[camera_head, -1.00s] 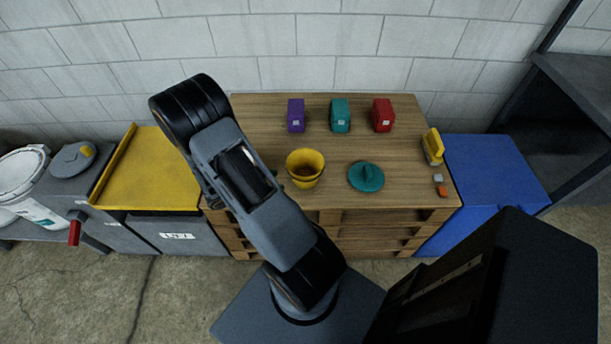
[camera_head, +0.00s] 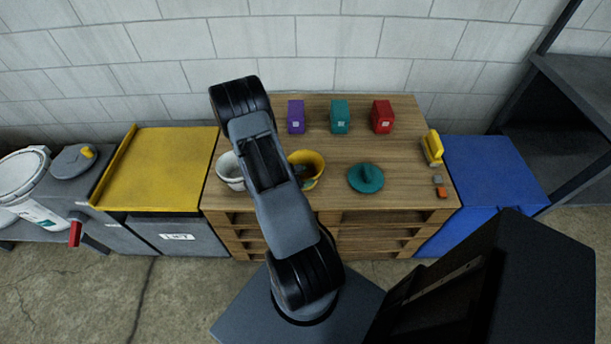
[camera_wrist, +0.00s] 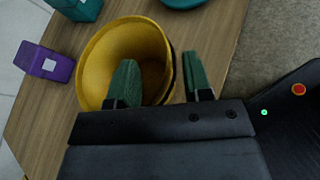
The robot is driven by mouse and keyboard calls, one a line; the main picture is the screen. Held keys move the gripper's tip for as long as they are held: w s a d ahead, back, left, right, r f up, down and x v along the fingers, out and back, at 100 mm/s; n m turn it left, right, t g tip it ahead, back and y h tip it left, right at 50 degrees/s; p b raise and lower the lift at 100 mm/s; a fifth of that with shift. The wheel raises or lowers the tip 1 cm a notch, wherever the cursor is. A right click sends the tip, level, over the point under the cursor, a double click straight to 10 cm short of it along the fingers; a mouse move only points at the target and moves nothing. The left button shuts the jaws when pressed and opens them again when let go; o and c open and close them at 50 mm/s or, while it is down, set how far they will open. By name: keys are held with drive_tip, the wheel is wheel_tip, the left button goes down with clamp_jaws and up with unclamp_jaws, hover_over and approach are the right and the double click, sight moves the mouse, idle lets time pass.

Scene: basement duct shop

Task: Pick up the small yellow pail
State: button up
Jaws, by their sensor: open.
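The small yellow pail (camera_head: 314,158) stands upright on the wooden workbench (camera_head: 400,160), its left side hidden behind my arm in the head view. In the wrist view the pail (camera_wrist: 98,62) shows large, with its open mouth facing the camera. My gripper (camera_wrist: 159,58) is open, with two green fingers. The left finger overlaps the pail's mouth and the right finger shows just outside its right wall, so the near wall appears between them. I cannot tell how deep the fingers are. In the head view my gripper is mostly hidden by my arm.
A white pail (camera_head: 229,172) stands left of my arm. A teal lid-like disc (camera_head: 366,178) lies to the right. Purple (camera_head: 296,117), teal (camera_head: 340,117) and red (camera_head: 382,116) boxes line the back. A yellow-handled tool (camera_head: 432,148) is at the right edge.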

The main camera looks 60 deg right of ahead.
drive_tip(key=shift+x, duration=0.85)
drive_tip(key=shift+c, duration=0.4)
clamp_jaws()
